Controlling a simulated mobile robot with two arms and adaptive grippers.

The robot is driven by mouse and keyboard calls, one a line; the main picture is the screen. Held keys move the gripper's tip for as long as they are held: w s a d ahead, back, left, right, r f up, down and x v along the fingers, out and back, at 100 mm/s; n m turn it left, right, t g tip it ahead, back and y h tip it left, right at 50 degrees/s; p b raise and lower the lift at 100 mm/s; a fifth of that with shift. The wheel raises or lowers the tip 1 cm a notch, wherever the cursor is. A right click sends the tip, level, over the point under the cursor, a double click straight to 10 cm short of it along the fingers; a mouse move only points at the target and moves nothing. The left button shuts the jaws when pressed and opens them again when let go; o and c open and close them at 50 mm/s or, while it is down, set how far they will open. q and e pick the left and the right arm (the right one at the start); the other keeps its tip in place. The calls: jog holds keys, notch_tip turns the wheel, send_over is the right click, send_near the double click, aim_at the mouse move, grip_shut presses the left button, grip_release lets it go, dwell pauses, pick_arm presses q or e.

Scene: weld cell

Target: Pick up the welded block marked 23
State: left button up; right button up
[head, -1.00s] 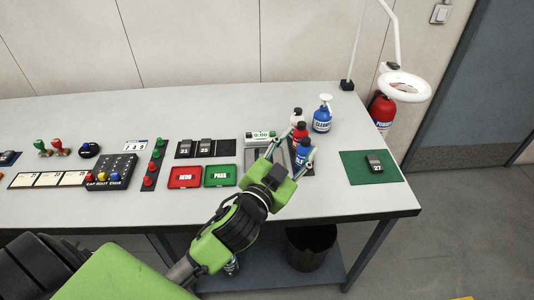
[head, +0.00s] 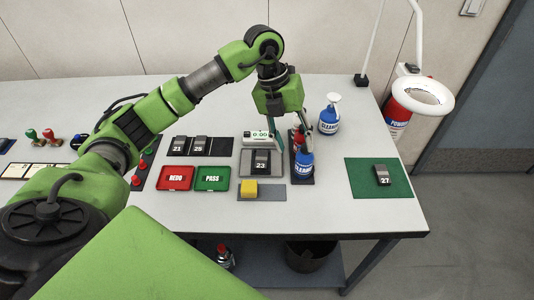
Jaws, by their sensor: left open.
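The dark block marked 23 (head: 261,164) sits on a grey plate (head: 247,170) with a small digital display (head: 257,134) at its back edge. My left gripper (head: 291,132) hangs above the table, just behind and to the right of the block. Its fingers point down, apart, with nothing seen held between them. One finger passes close to the display and the other is by the bottles. My right gripper is not in view.
Blue and red bottles (head: 304,163) stand close right of the block. Blocks 21 (head: 179,146) and 25 (head: 200,145) are to the left, above red (head: 176,184) and green (head: 212,185) trays. Block 27 (head: 382,176) lies on a green mat.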

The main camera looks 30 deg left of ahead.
pick_arm(q)
jog(key=a+r+n+y, duration=0.2)
jog(key=a+y, duration=0.1)
jog(key=a, duration=0.7)
jog(key=p, duration=0.2)
send_over(261, 158)
jog(key=shift+g+y, duration=0.3)
jog(key=shift+g, duration=0.1)
jog(key=f, duration=0.8)
jog(key=shift+s+f, duration=0.1)
jog(key=shift+s, duration=0.15)
notch_tip(261, 158, down, 5)
jog(key=shift+w+d+r+p, duration=0.1)
jog(key=shift+w+p, duration=0.05)
jog(key=shift+p, duration=1)
jog(key=shift+f, duration=0.25)
grip_shut()
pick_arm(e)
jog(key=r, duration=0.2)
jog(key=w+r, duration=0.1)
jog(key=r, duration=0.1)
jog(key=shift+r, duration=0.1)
